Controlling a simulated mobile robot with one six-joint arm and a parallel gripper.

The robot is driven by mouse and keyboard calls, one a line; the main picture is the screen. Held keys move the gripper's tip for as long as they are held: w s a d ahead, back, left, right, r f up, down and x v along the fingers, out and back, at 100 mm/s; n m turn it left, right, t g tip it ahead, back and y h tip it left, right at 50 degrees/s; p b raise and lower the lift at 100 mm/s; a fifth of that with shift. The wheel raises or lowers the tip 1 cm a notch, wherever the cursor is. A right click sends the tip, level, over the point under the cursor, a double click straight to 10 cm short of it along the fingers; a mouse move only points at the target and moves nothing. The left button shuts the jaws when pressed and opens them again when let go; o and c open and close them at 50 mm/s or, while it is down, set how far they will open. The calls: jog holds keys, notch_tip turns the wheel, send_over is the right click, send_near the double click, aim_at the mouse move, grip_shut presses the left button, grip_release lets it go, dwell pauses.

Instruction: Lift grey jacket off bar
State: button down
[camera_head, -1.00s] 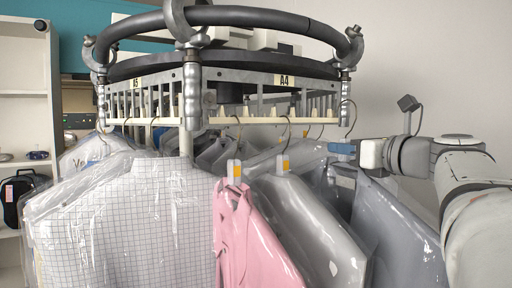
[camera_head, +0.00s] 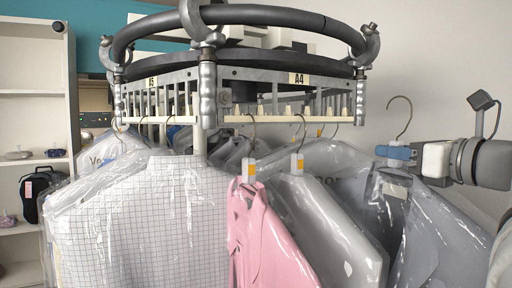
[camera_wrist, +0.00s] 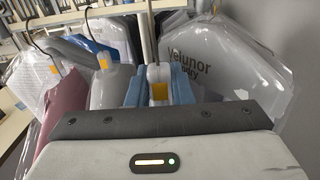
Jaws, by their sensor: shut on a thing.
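The grey jacket (camera_head: 440,235) hangs in clear plastic at the right in the head view. My gripper (camera_head: 396,153), with blue fingertips, is shut on its hanger (camera_head: 401,120) just below the hook. The hook stands free in the air, to the right of the bar (camera_head: 280,119) and apart from it. In the wrist view the blue fingers of my gripper (camera_wrist: 157,84) close around the hanger neck with its orange tag. The jacket's lower part is out of frame.
A lighter grey garment (camera_head: 335,235), a pink garment (camera_head: 258,240) and a checked shirt (camera_head: 150,220) hang close on the left of the jacket. The round rail frame (camera_head: 235,68) stands above them. A shelf (camera_head: 30,90) is at far left. The wall side at right is open.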

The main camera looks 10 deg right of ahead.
jog(key=shift+p+v, duration=0.9)
jog(key=shift+v, duration=4.85)
jog(key=shift+s+r, duration=0.15)
jog(key=shift+s, duration=0.15)
jog(key=shift+d, duration=0.1)
